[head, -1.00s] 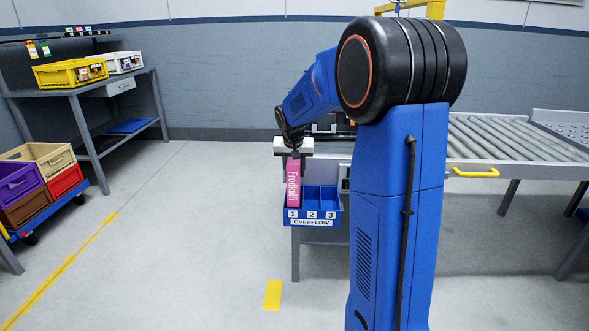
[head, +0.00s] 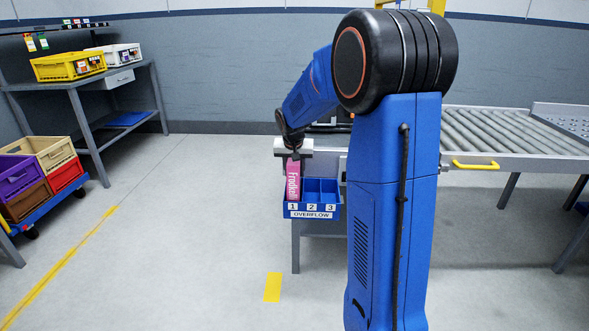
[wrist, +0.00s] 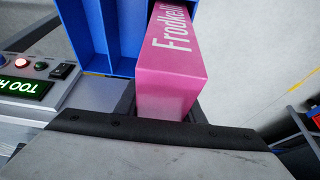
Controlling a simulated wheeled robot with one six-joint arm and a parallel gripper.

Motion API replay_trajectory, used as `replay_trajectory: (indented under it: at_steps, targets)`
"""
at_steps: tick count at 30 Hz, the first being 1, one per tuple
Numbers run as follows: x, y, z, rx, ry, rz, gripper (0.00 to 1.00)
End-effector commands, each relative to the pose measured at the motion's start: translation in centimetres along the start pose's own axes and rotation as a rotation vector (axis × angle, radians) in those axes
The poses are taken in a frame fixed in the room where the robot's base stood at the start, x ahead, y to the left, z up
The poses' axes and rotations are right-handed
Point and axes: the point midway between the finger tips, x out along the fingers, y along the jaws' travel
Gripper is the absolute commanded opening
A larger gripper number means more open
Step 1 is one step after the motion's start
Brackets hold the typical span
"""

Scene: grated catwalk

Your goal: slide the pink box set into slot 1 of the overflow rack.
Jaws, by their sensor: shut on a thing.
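The pink box (head: 293,184) with white lettering is upright in my gripper (head: 293,160). Its lower part is inside slot 1, the leftmost slot of the blue overflow rack (head: 312,213), behind the front wall. Slots 2 and 3 look empty. In the wrist view the pink box (wrist: 172,75) runs from between the fingers of my gripper (wrist: 166,108) into the blue rack (wrist: 120,12), beside a blue divider. The box's bottom end is hidden, so I cannot tell whether it touches the slot floor.
A control panel with a green display (wrist: 22,88) and buttons is beside the rack. A roller conveyor (head: 510,135) is at right. A cart of coloured crates (head: 40,180) stands at left. The floor in front of the rack is clear.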

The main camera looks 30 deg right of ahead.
Motion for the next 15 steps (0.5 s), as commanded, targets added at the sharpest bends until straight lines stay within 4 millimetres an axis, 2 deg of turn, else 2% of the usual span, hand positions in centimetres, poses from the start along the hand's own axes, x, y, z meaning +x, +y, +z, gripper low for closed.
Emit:
replay_trajectory:
  at_steps: [15]
  targets:
    - [1.3, 0.0, 0.6, 0.001, 0.000, -0.001, 0.01]
